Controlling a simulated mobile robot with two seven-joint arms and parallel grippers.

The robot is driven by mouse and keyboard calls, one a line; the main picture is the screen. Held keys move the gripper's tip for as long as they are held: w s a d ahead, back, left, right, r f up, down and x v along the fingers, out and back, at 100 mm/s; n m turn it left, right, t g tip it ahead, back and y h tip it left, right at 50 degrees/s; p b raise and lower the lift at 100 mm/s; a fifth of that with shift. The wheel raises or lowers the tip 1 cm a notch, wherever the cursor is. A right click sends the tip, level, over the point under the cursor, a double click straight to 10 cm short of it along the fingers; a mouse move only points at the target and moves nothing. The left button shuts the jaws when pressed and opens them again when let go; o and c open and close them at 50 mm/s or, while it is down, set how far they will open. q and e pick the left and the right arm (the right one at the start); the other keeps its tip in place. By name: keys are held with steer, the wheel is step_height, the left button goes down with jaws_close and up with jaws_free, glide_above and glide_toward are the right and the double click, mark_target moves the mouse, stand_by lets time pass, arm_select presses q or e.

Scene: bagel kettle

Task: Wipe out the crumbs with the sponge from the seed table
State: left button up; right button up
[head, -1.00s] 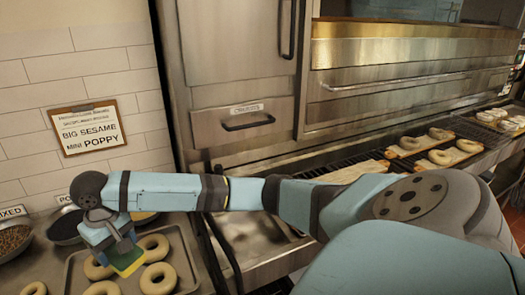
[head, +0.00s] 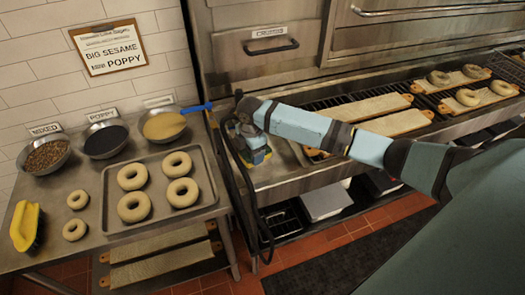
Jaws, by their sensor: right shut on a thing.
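The seed table (head: 200,228) is a metal table at the left in the head view. My right gripper (head: 246,143) is just off its right edge, over the metal counter by the oven. It is shut on a small sponge (head: 259,157), of which a yellow and blue part shows below the fingers. A black cable or hose beside the gripper partly covers that area. I cannot make out crumbs on the table at this size. My left gripper is not in view.
On the table are bowls of mixed seeds (head: 45,155), poppy (head: 105,138) and sesame (head: 164,125), the last with a blue-handled tool (head: 195,108). A tray (head: 112,222) holds several bagels. Two small bagels and a yellow brush (head: 28,227) lie left of it.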

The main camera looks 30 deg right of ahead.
steer(key=d+f+n, duration=0.1)
steer(key=n, duration=0.1)
steer(key=s+d+f+n+p, duration=0.1)
steer(key=n, duration=0.1)
steer(key=d+f+n, duration=0.1)
steer(key=shift+s+d+f+n, duration=0.1)
steer(key=shift+s+f+n, duration=0.15)
steer(key=shift+n, duration=0.15)
steer(key=b, duration=0.5)
glide_above(263, 179)
steer(key=f, duration=0.6)
steer(key=shift+w, duration=0.2)
steer(key=shift+f+b, duration=0.1)
steer(key=shift+b, duration=0.2)
steer(key=shift+f+b, duration=0.35)
steer(key=shift+f, duration=0.65)
